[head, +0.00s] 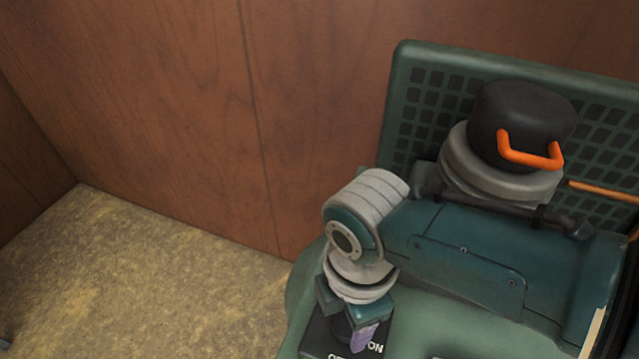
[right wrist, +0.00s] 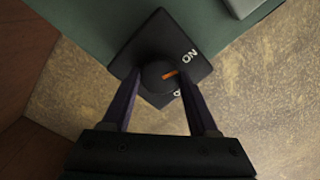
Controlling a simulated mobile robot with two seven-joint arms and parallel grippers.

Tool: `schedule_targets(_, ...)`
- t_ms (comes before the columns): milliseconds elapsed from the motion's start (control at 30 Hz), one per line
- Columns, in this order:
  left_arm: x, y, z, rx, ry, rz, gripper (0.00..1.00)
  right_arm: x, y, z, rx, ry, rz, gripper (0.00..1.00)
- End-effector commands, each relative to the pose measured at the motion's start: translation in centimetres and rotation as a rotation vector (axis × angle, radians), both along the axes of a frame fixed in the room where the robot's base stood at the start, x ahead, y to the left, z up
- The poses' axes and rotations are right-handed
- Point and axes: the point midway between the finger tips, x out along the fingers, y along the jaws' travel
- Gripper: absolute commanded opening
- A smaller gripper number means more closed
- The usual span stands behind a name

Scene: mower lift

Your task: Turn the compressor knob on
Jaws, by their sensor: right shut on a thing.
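The compressor knob (right wrist: 158,71) is a round black dial with an orange mark, on a black square plate (right wrist: 150,35). The plate has a white ON label and a second label partly hidden by a finger. The mark points between the two labels. My right gripper (right wrist: 161,82) is shut on the knob, one purple finger on each side. In the head view, my right gripper (head: 360,335) reaches down over the plate (head: 318,340) on the green compressor top, hiding the knob. My left gripper is not in view.
A green grille panel (head: 415,75) rises behind my right arm. A wood-panelled wall (head: 180,110) stands behind.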

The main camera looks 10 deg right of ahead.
Motion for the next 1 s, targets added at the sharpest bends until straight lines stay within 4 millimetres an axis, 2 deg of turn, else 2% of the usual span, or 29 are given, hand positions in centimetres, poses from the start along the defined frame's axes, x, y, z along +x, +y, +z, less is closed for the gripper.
schedule_targets(400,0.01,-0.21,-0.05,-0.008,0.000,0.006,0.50,-0.03,-0.03,-0.03,0.000,-0.001,0.240,0.04)
schedule_targets(1000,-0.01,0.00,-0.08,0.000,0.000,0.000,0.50,-0.06,-0.02,-0.03,0.000,0.000,0.296,0.04)
